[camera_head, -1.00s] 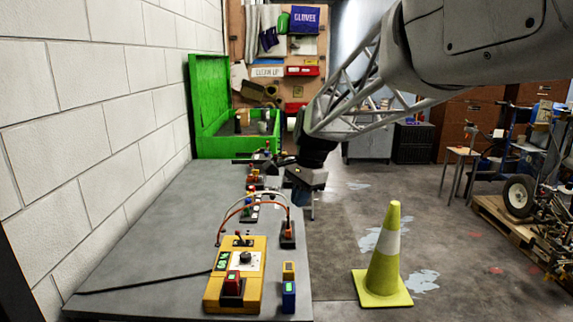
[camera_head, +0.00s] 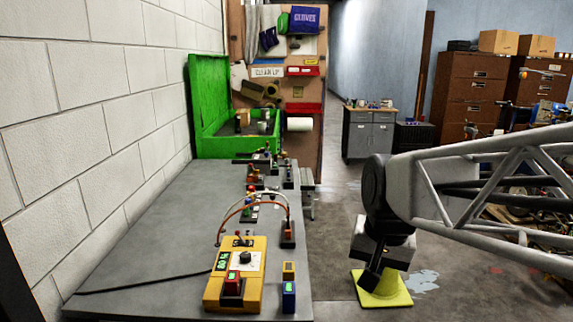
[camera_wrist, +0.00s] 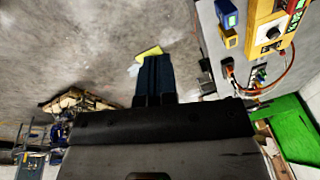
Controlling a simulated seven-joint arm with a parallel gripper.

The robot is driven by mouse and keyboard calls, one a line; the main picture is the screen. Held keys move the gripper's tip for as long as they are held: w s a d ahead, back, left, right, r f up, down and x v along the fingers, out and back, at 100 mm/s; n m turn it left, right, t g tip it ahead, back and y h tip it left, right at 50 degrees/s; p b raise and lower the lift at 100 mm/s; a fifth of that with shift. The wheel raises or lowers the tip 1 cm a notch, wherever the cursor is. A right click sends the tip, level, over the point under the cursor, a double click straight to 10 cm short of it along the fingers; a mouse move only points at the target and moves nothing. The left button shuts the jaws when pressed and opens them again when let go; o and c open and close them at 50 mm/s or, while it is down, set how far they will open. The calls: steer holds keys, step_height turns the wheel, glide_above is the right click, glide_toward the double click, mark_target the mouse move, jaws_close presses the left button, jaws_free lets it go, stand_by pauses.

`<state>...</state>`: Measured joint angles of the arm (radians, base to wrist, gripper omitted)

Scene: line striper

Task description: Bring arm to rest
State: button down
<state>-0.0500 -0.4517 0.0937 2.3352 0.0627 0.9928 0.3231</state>
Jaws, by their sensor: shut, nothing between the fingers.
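My gripper (camera_head: 370,276) hangs to the right of the grey bench, pointing down in front of the yellow-green cone (camera_head: 395,292) and hiding most of it in the head view. Its fingers (camera_wrist: 155,72) are together with nothing between them in the wrist view. A yellow corner of the cone's base shows just past the fingertips in the wrist view (camera_wrist: 150,52). I cannot tell whether the gripper touches the cone. My arm reaches in from the right edge of the head view.
The grey bench (camera_head: 150,230) holds a yellow control box (camera_head: 222,290), a blue block (camera_head: 289,297) and several small devices with cables. An open green chest (camera_head: 215,140) stands behind it. Grey cabinets (camera_head: 370,135) stand at the back. Bare floor (camera_head: 335,240) lies between bench and gripper.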

steer(key=s+d+f+n, duration=0.3)
steer(key=s+f, duration=0.1)
steer(key=s, duration=0.6)
steer(key=shift+s+d+f+t+h, duration=0.15)
steer(key=shift+s+f+t+h, duration=0.15)
steer(key=shift+s+t+h, duration=0.1)
stand_by(0.6)
